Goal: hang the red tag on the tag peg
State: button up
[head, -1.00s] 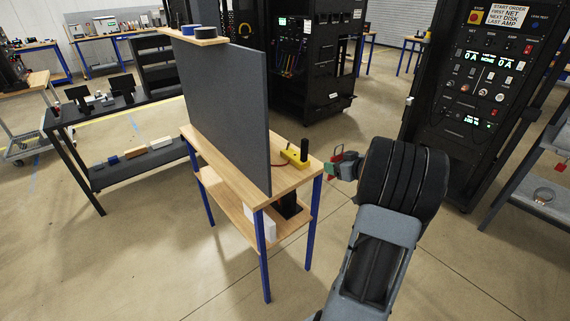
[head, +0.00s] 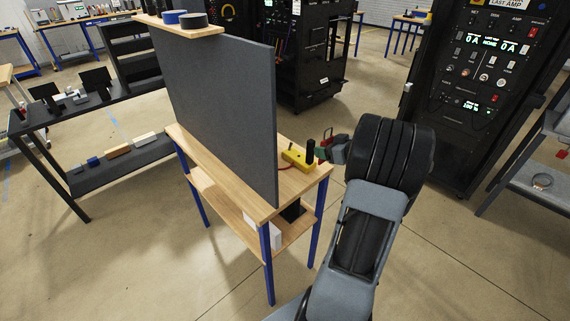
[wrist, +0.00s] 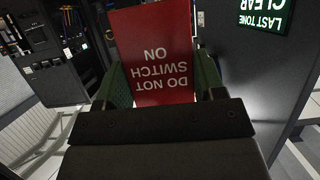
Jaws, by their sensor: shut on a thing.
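The red tag (wrist: 153,45) fills the top middle of the wrist view, its white words "DO NOT SWITCH ON" upside down. My gripper (wrist: 163,82) is shut on it, with a green finger at each side. In the head view my gripper (head: 324,153) is small and partly hidden by my wrist, with a bit of the red tag (head: 327,137) showing. It appears close to the right of a black upright post (head: 310,151) beside a yellow block (head: 297,159) on the wooden table. I cannot tell whether they touch. I cannot clearly pick out the tag peg.
A grey upright panel (head: 215,110) stands on the wooden table (head: 262,207). A black rack (head: 475,95) with switches and displays stands at the right. A dark shelf bench (head: 95,115) is at the left. Open floor (head: 450,270) lies at the lower right.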

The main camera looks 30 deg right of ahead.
jog(key=w+a+f, duration=0.8)
jog(key=w+f, duration=0.1)
jog(key=shift+w+a+f, duration=0.15)
jog(key=shift+a, duration=0.1)
notch_tip(320, 180, down, 2)
jog(key=shift+w+a+f+p, duration=0.1)
jog(key=shift+p, duration=0.25)
jog(key=shift+f, duration=0.55)
jog(key=shift+f, duration=0.1)
jog(key=shift+f, duration=0.15)
jog(key=o, duration=0.9)
